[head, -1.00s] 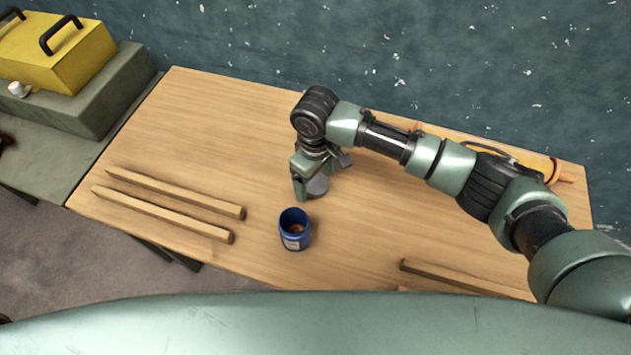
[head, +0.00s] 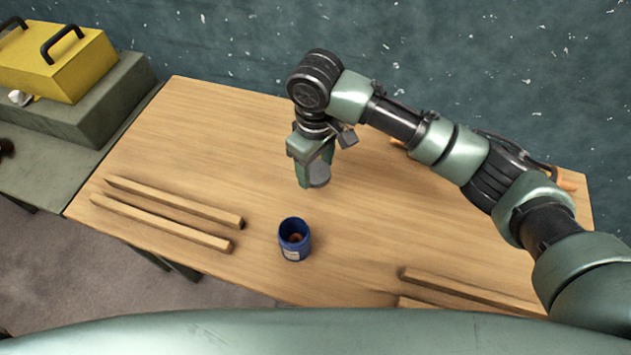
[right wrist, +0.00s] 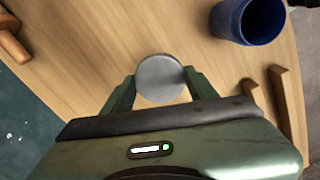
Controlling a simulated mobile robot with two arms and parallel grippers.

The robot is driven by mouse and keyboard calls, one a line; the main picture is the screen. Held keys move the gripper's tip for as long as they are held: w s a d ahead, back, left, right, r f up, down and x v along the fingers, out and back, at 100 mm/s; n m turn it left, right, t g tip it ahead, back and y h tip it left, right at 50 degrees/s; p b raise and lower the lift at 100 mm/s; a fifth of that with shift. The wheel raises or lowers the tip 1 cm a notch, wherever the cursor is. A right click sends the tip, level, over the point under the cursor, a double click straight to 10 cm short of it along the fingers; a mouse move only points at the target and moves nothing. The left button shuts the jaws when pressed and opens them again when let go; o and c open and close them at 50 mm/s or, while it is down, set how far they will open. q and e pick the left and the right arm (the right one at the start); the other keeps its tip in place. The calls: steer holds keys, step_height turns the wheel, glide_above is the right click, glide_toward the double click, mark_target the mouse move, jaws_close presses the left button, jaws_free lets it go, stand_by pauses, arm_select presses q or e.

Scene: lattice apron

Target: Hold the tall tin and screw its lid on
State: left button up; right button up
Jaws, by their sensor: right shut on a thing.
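The tall tin (head: 294,240) is blue with a pale label and stands upright and open on the wooden table, with something brownish inside. It also shows in the right wrist view (right wrist: 249,22), at the top right. My right gripper (head: 317,180) is shut on the round grey lid (right wrist: 160,77), which sits between its fingertips. In the head view the lid (head: 319,175) is held above the table, behind and a little right of the tin, apart from it. My left gripper is not in view.
Two wooden strips (head: 170,216) lie left of the tin on the table (head: 220,130). More strips (head: 470,290) lie at the front right. A yellow toolbox (head: 55,60) stands on a grey block at the far left. The table around the tin is clear.

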mark_target(318, 171)
step_height(318, 171, up, 11)
steer(key=shift+r, duration=0.15)
stand_by(0.4)
steer(key=s+d+f+m, duration=0.1)
steer(key=s+d+m, duration=0.4)
steer(key=d, duration=0.4)
steer(key=s+d+f+m, duration=0.2)
steer(key=s+d+m, duration=0.2)
steer(key=d, duration=0.6)
steer(key=shift+s+m, duration=0.4)
steer(key=shift+s, duration=0.3)
steer(key=shift+a, duration=0.1)
